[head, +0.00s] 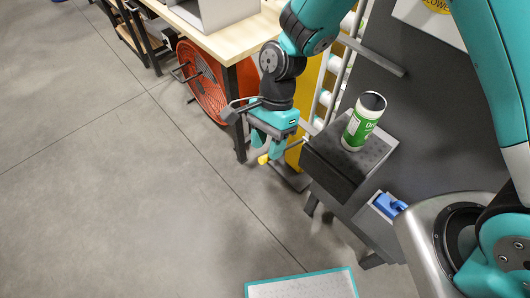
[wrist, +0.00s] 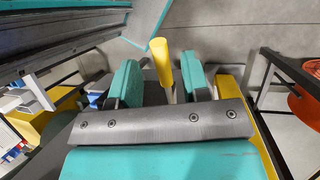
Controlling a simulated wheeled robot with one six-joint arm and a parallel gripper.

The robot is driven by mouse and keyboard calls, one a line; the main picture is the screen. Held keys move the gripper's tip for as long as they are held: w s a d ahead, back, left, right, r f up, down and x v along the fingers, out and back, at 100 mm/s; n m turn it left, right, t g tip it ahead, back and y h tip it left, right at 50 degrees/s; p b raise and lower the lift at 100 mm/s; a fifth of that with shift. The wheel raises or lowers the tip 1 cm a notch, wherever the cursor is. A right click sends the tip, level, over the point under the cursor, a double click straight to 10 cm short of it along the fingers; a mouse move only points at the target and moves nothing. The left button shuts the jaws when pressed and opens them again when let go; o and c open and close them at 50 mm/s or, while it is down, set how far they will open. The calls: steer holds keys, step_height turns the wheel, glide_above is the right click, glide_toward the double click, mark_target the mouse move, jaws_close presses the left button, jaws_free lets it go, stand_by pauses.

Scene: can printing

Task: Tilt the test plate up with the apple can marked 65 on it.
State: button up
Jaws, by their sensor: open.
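A white and green can (head: 363,122) with a dark top stands upright on the dark grey test plate (head: 376,150), right of centre in the head view. Its label is too small to read a 65 or an apple. A yellow handle (head: 263,159) sticks out on the plate's left side. My gripper (head: 266,145) is at this handle, left of the plate. In the wrist view, the yellow handle (wrist: 162,62) shows between the two teal fingers of my open gripper (wrist: 160,82), with gaps on both sides. The can is not in the wrist view.
A wooden-topped table (head: 235,38) and an orange round fan (head: 203,85) stand behind and left of my gripper. A yellow post (head: 309,95) rises close behind it. A blue object (head: 390,204) lies in a tray below the plate. The floor at left is clear.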

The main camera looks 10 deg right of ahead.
mark_target(266, 156)
steer(key=shift+p+x, duration=0.35)
steer(key=shift+x, duration=1.7)
jaws_close()
